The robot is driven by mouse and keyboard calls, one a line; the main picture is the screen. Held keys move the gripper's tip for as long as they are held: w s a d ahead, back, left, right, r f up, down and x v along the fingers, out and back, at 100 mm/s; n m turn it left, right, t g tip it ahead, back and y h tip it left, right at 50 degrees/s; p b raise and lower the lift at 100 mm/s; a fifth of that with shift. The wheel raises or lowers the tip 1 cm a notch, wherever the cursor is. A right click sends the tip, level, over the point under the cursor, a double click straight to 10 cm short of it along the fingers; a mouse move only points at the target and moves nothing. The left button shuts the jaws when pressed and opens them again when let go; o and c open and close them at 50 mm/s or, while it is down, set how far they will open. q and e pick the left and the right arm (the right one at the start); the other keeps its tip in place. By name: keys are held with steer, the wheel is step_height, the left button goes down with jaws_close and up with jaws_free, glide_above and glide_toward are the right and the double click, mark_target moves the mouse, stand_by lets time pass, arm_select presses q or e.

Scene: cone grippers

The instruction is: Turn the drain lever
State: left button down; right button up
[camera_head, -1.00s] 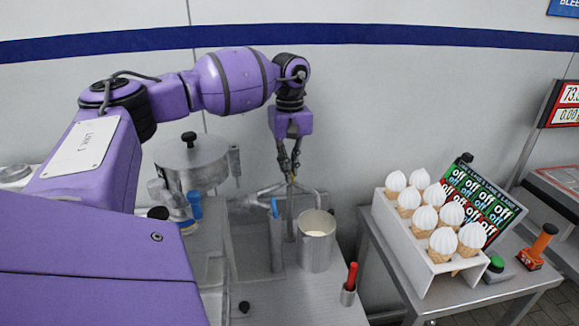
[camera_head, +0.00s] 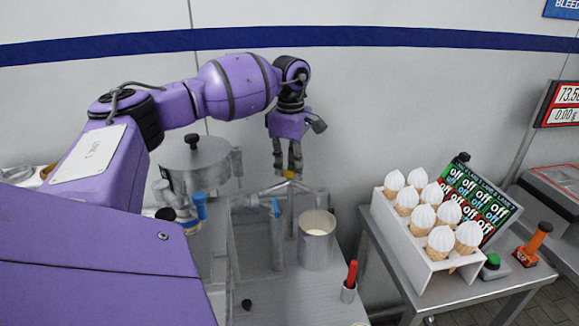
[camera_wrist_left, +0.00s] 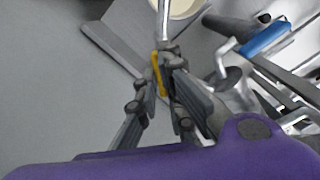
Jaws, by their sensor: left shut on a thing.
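My left gripper (camera_head: 289,174) points down above the metal pipework, just behind and left of a steel pitcher (camera_head: 317,244) with pale contents. It is shut on a small yellow-tipped lever, apparently the drain lever (camera_head: 289,174). The left wrist view shows the lever's yellow part (camera_wrist_left: 156,72) between the fingers, with a thin metal rod (camera_wrist_left: 163,28) beyond it. The fingers hide much of the lever. A separate blue handle (camera_head: 276,207) stands below and left of the gripper. It shows apart from the fingers in the left wrist view (camera_wrist_left: 265,40). My right gripper is out of view.
A lidded steel vessel (camera_head: 195,165) stands left of the gripper, with another blue handle (camera_head: 200,204) in front. A red-handled tool (camera_head: 351,274) stands at the front right. Several cones fill a white rack (camera_head: 440,256) on the right table. The wall lies close behind.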

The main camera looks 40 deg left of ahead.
mark_target(290, 171)
arm_select(q)
steer(key=n, duration=0.6)
steer(key=shift+r+p, duration=0.1)
steer(key=shift+p, duration=0.2)
stand_by(0.4)
steer(key=c, duration=1.9)
jaws_free()
steer(key=shift+o, duration=0.2)
step_height(290, 171, up, 12)
